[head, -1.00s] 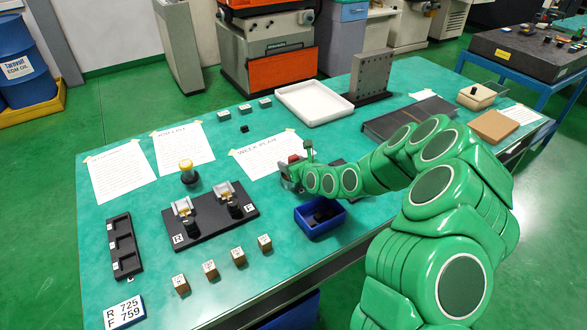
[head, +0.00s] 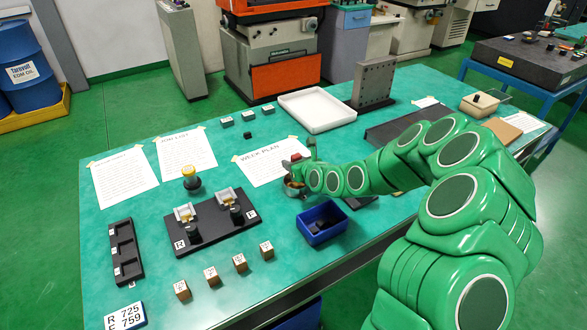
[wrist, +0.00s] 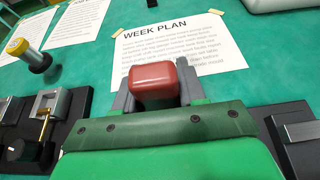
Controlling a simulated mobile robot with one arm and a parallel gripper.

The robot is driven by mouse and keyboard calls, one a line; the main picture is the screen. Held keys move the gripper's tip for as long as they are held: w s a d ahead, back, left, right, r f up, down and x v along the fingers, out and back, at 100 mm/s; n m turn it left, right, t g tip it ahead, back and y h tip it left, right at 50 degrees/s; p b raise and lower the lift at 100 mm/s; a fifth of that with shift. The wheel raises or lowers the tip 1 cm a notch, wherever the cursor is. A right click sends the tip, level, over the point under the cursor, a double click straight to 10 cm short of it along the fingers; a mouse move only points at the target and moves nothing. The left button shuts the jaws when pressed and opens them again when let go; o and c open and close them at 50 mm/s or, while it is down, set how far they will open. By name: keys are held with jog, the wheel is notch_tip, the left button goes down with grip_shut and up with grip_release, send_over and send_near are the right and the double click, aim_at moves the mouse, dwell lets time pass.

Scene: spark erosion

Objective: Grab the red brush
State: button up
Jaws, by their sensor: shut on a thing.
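The red brush (wrist: 156,82) shows in the wrist view as a rounded red block between the two grey fingers of my gripper (wrist: 157,92). My gripper is shut on it. In the head view a small red part of the brush (head: 296,157) shows at my gripper (head: 295,182), near the lower right of the "WEEK PLAN" sheet. My gripper hides the lower part of the brush, and I cannot tell whether it touches the table.
A blue bin (head: 322,236) with dark contents stands just in front of my gripper. A black fixture plate (head: 215,226) lies to the left. The WEEK PLAN sheet (head: 262,174) lies behind. A white tray (head: 317,108) stands farther back.

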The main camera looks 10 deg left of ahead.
aim_at(294, 157)
jog(key=s+r, duration=0.1)
jog(key=s+d+r, duration=0.1)
jog(key=r, duration=0.1)
jog(key=s+d+r, duration=0.1)
jog(key=r, duration=0.1)
jog(key=shift+s, duration=0.3)
jog(key=s+d+r, duration=0.4)
jog(key=s, duration=0.4)
jog(key=shift+s+r, duration=0.25)
jog(key=shift+s, duration=0.05)
